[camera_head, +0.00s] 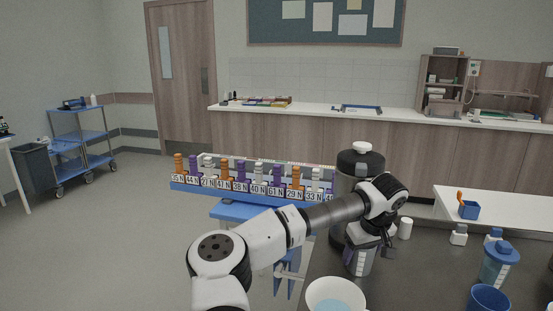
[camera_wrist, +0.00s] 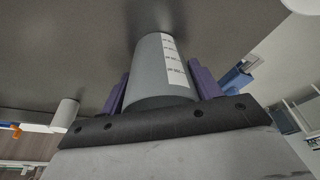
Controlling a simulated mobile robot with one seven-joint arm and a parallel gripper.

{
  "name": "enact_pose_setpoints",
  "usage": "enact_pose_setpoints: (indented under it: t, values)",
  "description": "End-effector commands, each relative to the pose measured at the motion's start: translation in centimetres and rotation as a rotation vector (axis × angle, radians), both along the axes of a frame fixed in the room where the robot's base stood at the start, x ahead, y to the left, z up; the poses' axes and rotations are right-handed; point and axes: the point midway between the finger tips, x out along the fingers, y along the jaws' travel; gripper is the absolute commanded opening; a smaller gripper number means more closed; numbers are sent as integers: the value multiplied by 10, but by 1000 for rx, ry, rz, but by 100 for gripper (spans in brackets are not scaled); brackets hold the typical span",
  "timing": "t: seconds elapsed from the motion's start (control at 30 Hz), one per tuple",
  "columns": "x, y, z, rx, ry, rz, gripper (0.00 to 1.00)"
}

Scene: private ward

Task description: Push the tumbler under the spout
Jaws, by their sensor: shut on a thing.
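The tumbler, a grey cup with a white marked strip, stands on the dark counter in the head view (camera_head: 358,263) and fills the middle of the wrist view (camera_wrist: 150,62). My gripper (camera_head: 371,244) is shut on it; in the wrist view its purple fingers (camera_wrist: 160,88) press on both sides. A large dark dispenser with a black lid (camera_head: 360,162) stands just behind the tumbler and my forearm. My arm covers much of its front, and I cannot make out the spout or whether the tumbler is beneath it.
A white bowl with pale blue contents (camera_head: 336,295) stands close in front of the tumbler. A white cylinder (camera_head: 405,228) is to the right. Further right are a blue-lidded jug (camera_head: 498,264), a blue cup (camera_head: 489,298) and small bottles (camera_head: 459,234). The counter between is clear.

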Motion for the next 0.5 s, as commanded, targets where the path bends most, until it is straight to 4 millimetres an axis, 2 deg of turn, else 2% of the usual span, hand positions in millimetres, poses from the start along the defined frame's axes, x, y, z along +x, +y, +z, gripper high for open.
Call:
enact_pose_setpoints:
  t: [0.3,0.33,0.5]
  values:
    - [0,-1,0,0,0,0,31]
    - [0,-1,0,0,0,0,66]
    - [0,-1,0,0,0,0,88]
